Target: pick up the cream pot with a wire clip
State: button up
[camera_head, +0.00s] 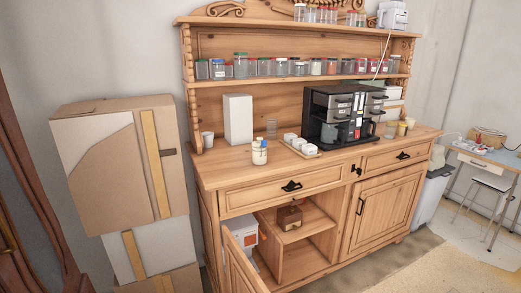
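A small cream-coloured jar (260,153) stands upright on the dresser's counter, near the front edge and left of the middle. It looks like the cream pot; its top is pale and a yellowish patch shows on its side. It is too small in the picture to make out a wire clip. Nothing touches it. My gripper is not in view.
A tray (311,155) with several small white cups and a black coffee machine (318,118) stand right of the jar. A white box (238,119) is behind it. Many jars fill the shelf (290,80) above. The lower left cabinet door (238,262) is open. Cardboard boxes (110,165) stand left.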

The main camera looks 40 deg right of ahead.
aim_at(256, 151)
jog(key=i+l+u, duration=0.1)
jog(key=l, duration=0.35)
jog(key=i+l+u, duration=0.1)
jog(key=l, duration=0.35)
jog(key=l+u, duration=0.1)
jog(key=l, duration=0.35)
jog(key=i+l, duration=0.2)
jog(key=l, duration=0.15)
jog(key=i+l+u, duration=0.15)
jog(key=l, duration=0.15)
jog(key=i+l, duration=0.15)
jog(key=l, duration=0.2)
jog(key=i+l+u, duration=0.15)
jog(key=l, duration=0.2)
